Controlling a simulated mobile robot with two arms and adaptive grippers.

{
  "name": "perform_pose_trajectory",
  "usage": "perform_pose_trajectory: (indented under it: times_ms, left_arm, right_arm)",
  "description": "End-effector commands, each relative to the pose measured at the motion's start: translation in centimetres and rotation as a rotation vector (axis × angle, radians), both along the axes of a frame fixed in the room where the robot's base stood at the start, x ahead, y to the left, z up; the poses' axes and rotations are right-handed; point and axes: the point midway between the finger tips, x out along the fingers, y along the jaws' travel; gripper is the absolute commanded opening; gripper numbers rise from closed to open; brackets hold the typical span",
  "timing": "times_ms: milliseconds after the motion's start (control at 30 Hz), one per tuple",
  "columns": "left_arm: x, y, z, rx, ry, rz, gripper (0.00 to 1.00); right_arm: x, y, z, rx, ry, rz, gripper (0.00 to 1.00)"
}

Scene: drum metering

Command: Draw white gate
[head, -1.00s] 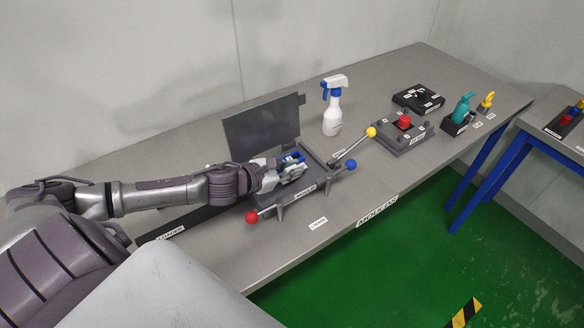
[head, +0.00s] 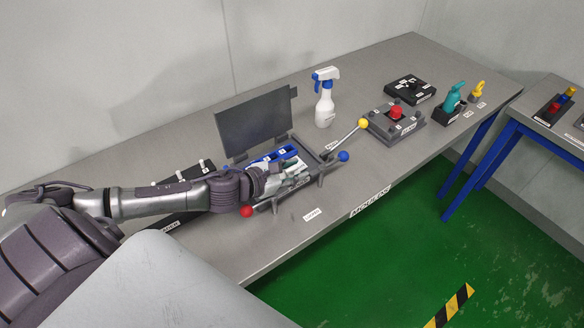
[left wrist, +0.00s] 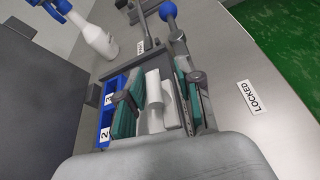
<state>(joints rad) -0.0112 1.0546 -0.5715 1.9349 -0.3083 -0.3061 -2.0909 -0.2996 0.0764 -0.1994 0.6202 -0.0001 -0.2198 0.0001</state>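My left gripper (head: 292,174) is low over the mould box (head: 325,163), near its front side. In the left wrist view, its two fingers with teal pads (left wrist: 157,98) stand apart on either side of a white piece (left wrist: 154,88), which I take for the white gate. I cannot tell whether the pads touch it. Blue blocks (head: 283,155) lie in the box; in the left wrist view, the blue blocks (left wrist: 108,115) bear numbers 2 and 3. The box's grey lid (head: 255,125) stands open behind. My right gripper is not in view.
Around the box are levers with red (head: 246,211), blue (head: 344,156) and yellow (head: 363,123) knobs. A spray bottle (head: 324,105) stands behind. A red-button box (head: 392,121) is at right.

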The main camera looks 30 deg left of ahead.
Motion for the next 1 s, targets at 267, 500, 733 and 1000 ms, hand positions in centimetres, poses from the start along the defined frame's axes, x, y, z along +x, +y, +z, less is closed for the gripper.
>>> perform_pose_trajectory:
  times_ms: [267,500,733,1000]
  left_arm:
    - [0.1,0.2,0.0,0.002,0.0,0.004,0.42]
    - [-1.4,0.7,0.4,0.003,0.004,0.005,0.42]
    - [-4.3,1.6,1.5,0.004,0.005,0.004,0.42]
    - [-7.0,2.4,2.7,0.0,0.006,0.004,0.42]
  right_arm:
    - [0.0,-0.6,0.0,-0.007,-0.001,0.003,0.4]
    - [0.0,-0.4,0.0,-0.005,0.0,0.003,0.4]
    - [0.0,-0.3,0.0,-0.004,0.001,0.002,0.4]
    - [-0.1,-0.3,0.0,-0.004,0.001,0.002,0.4]
